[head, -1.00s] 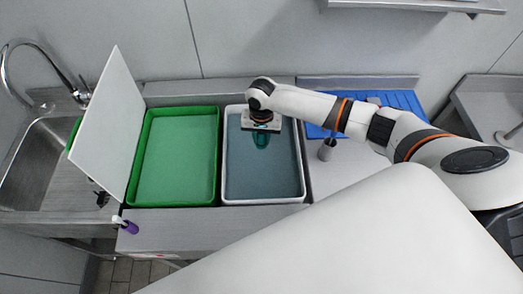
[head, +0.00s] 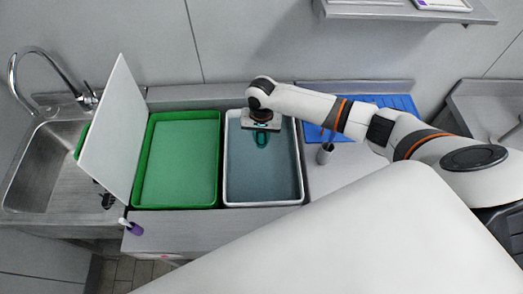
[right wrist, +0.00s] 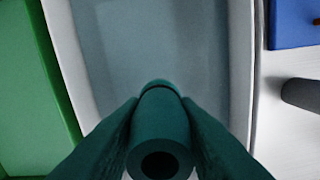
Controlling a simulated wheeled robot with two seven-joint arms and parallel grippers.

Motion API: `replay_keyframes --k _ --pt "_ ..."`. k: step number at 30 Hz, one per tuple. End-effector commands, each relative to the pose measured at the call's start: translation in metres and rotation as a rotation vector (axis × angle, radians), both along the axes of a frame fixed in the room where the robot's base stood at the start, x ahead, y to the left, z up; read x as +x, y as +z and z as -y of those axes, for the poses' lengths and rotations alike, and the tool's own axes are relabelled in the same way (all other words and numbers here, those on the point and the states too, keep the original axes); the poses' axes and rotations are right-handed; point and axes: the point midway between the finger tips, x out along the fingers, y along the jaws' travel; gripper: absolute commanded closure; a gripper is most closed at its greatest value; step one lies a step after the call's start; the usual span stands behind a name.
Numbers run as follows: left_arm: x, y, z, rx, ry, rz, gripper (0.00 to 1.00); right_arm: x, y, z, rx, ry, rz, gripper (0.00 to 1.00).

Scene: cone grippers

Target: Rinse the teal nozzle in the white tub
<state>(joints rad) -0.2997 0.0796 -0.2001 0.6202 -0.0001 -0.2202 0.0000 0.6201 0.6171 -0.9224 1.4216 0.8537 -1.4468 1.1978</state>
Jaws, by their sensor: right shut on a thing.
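The teal nozzle (head: 262,141) is over the white tub (head: 228,185), near its back end. The tub holds blue-grey liquid. My right gripper (head: 262,130) is shut on the nozzle from above. In the right wrist view the nozzle (right wrist: 160,135) lies between the two dark teal fingers, its open round end toward the camera. Its far end points at the liquid; I cannot tell whether it is below the surface. My left gripper is not in view.
A green tray (head: 146,190) stands left of the tub. A white board (head: 108,135) leans at its left, by the steel sink (head: 30,185). Right of the tub are a grey cylinder (head: 324,154) and a blue ribbed mat (head: 400,103). A purple-handled item (head: 134,228) sits at the front edge.

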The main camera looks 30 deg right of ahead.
Motion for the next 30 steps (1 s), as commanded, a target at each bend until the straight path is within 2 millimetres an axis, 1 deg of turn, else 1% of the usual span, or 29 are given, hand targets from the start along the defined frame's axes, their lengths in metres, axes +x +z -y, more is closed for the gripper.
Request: replay_keyframes --k 16,25,30 --pt "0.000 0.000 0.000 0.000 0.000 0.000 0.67 0.000 0.002 0.000 0.000 0.000 0.001 0.95" --pt "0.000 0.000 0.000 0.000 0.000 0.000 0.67 0.001 0.030 0.000 0.002 0.001 0.003 0.95" --pt "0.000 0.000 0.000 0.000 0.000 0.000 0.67 0.000 0.040 0.000 0.000 0.000 0.001 0.95"
